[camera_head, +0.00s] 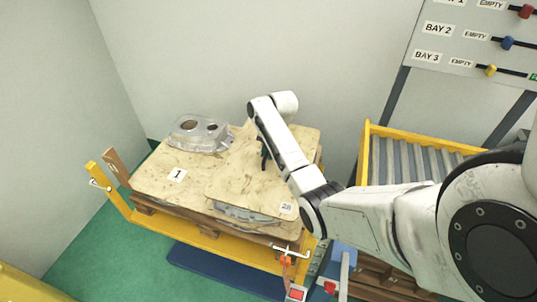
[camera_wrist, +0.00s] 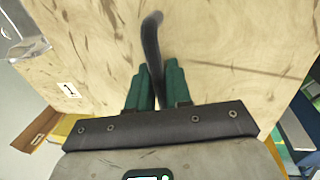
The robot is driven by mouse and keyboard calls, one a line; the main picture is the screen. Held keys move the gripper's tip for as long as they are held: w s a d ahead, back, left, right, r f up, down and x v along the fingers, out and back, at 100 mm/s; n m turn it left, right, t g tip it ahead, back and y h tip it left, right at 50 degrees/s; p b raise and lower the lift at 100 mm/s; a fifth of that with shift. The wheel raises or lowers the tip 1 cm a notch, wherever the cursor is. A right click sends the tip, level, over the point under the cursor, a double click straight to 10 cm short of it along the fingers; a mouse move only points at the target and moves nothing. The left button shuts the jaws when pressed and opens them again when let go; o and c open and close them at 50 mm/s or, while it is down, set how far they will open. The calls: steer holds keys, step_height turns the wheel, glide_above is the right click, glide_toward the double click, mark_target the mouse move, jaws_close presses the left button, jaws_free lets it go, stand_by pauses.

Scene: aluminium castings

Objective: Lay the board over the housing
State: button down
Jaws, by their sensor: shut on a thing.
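A thin plywood board (camera_head: 245,185) with a "2B" label lies about level at the front right of the loaded pallet. Grey metal of a casting, which looks like a housing (camera_head: 242,213), shows under its front edge; the rest is hidden. I cannot tell whether board and metal touch. My gripper (camera_head: 264,158) is over the board's middle, partly hidden by my arm. In the wrist view its green fingers (camera_wrist: 157,88) are shut on a dark curved handle or strap (camera_wrist: 151,35) that stands up from the plywood.
A larger plywood sheet labelled "1" (camera_head: 150,186) lies lower, with a bare grey casting (camera_head: 198,135) at its back left. A yellow frame (camera_head: 190,243) surrounds the pallet. A roller conveyor (camera_head: 410,155) and a bay sign board (camera_head: 470,40) stand to the right.

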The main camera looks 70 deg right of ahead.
steer(key=shift+f, duration=0.75)
steer(key=shift+f, duration=0.1)
steer(key=c, duration=1)
jaws_free()
steer(key=shift+c, duration=0.2)
step_height(320, 180, up, 12)
steer(key=s, duration=0.2)
steer(key=shift+s, duration=0.15)
